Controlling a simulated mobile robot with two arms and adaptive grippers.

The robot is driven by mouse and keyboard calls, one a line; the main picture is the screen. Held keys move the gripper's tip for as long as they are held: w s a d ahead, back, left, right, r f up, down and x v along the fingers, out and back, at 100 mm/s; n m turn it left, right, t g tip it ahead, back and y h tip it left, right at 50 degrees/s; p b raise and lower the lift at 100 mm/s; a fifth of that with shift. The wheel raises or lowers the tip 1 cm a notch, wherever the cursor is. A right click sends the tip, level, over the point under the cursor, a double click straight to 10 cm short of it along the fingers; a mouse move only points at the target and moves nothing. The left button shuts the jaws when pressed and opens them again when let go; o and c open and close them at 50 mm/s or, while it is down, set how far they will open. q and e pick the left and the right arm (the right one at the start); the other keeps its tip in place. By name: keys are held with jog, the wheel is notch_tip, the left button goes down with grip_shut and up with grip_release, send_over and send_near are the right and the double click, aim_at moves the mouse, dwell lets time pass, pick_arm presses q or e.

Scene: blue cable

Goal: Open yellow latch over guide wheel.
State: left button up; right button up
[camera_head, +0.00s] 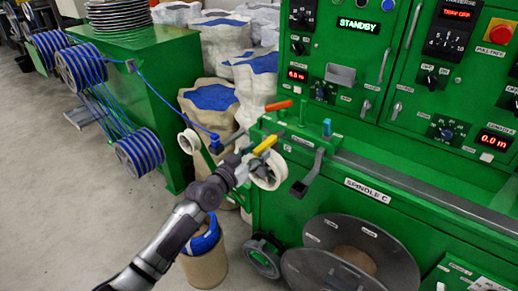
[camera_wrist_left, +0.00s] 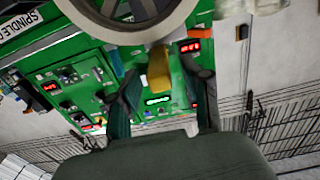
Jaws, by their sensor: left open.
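The yellow latch (camera_head: 265,145) sits above the cream guide wheel (camera_head: 267,171) on the front of the green machine. My left gripper (camera_head: 245,163) is just left of the wheel, close below the latch. In the left wrist view the yellow latch (camera_wrist_left: 159,70) shows between the spread fingers of my left gripper (camera_wrist_left: 163,85), which is open. I cannot tell whether a finger touches it. The guide wheel (camera_wrist_left: 130,32) fills the top of that view. My gripper partly hides the wheel's left side in the head view. My right gripper is not in view.
An orange handle (camera_head: 279,105), a blue lever (camera_head: 327,128) and a grey lever (camera_head: 309,174) stick out near the latch. A second cream wheel (camera_head: 188,142) and blue cable (camera_head: 172,105) are to the left. A bin (camera_head: 205,265) stands below my arm. Grey floor is open at left.

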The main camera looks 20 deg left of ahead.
pick_arm(q)
jog(key=shift+w+d, duration=0.25)
jog(key=shift+w, duration=0.45)
grip_shut()
